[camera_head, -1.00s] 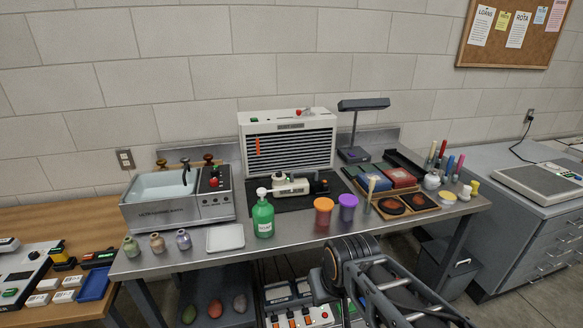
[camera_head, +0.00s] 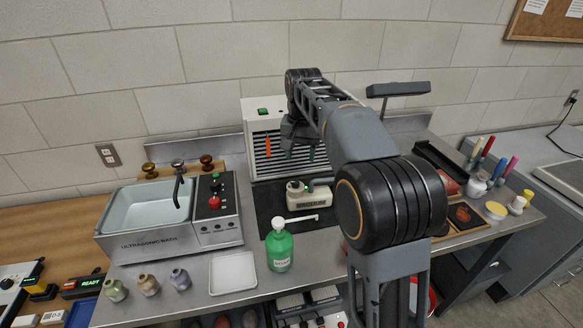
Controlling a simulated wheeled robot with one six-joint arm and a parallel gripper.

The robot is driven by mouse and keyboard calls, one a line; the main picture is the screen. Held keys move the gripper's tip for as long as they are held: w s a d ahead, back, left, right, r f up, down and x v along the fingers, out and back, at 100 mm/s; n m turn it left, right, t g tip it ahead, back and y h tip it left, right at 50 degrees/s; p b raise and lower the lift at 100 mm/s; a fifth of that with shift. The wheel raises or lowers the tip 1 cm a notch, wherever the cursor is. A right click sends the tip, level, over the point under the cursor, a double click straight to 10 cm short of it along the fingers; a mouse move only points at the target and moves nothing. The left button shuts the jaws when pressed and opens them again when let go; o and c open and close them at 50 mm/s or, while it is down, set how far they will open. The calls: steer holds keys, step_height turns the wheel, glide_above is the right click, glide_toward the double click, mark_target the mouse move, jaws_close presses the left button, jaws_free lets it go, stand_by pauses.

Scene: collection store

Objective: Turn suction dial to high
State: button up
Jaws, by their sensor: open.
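The white extractor unit (camera_head: 262,126) with dark louvres stands against the wall at the back of the steel bench. A green switch (camera_head: 264,111) shows on its top left. No suction dial shows; my arm covers the unit's right and upper right part. My gripper (camera_head: 301,148) hangs below the far end of the arm, in front of the louvres. It is open, and I see nothing held in it. It is small and partly hidden by the arm, so I cannot tell whether it touches the unit.
A small white machine (camera_head: 309,197) stands on the dark mat below. A green pump bottle (camera_head: 279,247) and white tray (camera_head: 233,272) are in front. The ultrasonic bath (camera_head: 170,222) is left, a dark lamp (camera_head: 398,89) right.

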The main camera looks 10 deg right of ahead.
mark_target(296, 182)
steer(key=w, duration=0.5)
steer(key=shift+m, duration=0.3)
step_height(296, 182, down, 14)
steer(key=shift+s+r+b, duration=0.1)
steer(key=shift+r+b, duration=0.15)
steer(key=shift+b, duration=0.05)
steer(key=c, duration=0.9)
steer(key=shift+c, duration=0.2)
